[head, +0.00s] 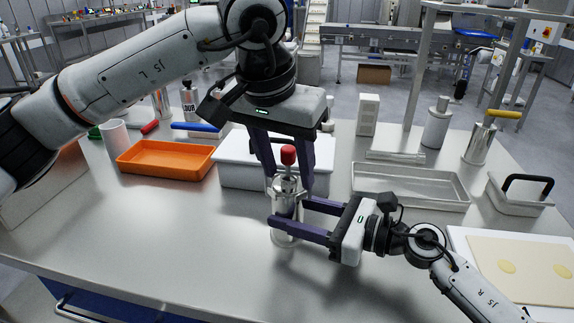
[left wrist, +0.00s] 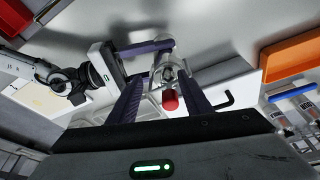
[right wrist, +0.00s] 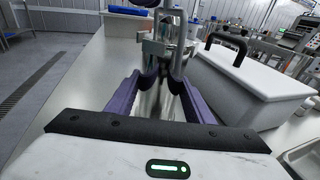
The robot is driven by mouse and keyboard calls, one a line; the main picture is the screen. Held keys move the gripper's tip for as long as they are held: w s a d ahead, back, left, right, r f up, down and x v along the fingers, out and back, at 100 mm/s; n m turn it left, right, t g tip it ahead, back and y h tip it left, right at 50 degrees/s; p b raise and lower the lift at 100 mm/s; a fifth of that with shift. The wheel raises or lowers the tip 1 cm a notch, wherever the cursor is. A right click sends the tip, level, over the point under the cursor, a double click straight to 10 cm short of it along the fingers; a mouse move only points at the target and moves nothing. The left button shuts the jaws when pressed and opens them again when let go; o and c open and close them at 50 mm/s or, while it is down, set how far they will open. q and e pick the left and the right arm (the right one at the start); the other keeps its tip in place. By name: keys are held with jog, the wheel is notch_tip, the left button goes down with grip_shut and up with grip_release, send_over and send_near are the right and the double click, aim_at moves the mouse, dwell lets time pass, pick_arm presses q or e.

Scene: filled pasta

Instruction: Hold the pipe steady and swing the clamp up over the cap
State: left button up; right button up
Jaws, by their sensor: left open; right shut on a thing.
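The metal pipe (head: 284,238) stands upright on the steel table. My right gripper (head: 292,212) is shut on the pipe from the right side, as the right wrist view (right wrist: 157,100) also shows. A metal clamp with a red-tipped handle (head: 288,155) is at the pipe's top. The red tip also shows in the left wrist view (left wrist: 170,101). My left gripper (head: 290,190) is above, pointing down, its open fingers on either side of the red tip. I cannot tell whether they touch the clamp. The cap is hard to make out among the metal parts.
Behind the pipe stands a white box (head: 235,172) with a black handle. An orange tray (head: 165,160) is to the left and a metal tray (head: 425,190) to the right. A board with dough (head: 480,237) lies at right. The front-left table is clear.

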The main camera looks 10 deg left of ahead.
pick_arm(q)
jog(key=shift+a, duration=0.1)
pick_arm(e)
jog(key=shift+d, duration=0.1)
jog(key=shift+w, duration=0.1)
jog(key=shift+r, duration=0.15)
pick_arm(q)
notch_tip(320, 180, up, 7)
dwell(0.5)
pick_arm(e)
jog(key=shift+r, duration=0.25)
dwell(0.5)
jog(key=o, duration=1.3)
jog(key=shift+f, duration=0.1)
